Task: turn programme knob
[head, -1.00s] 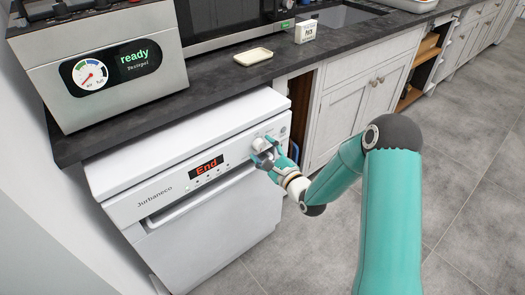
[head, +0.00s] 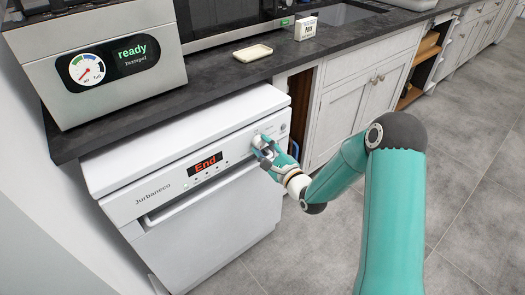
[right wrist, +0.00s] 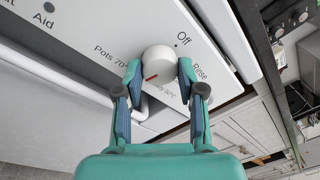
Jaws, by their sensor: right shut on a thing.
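The white round programme knob (right wrist: 160,62) is on the upper right of the white dishwasher's front panel (head: 150,200). Its red mark points down and left in the right wrist view, near a partly hidden label. The labels "Pots 70°", "Off" and "Rinse" are printed around it. My right gripper (head: 264,150) is at the panel in the head view. In the right wrist view its two fingers (right wrist: 159,70) are shut on the knob, one on each side. The dishwasher's red display (head: 206,165) reads "End". My left gripper is not in view.
A dark worktop (head: 210,75) runs above the dishwasher. It carries a steel appliance (head: 95,75) showing "ready", a pale dish (head: 252,53) and a small white box (head: 306,28). Light cabinets (head: 352,95) stand to the right. The grey floor (head: 465,180) in front is clear.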

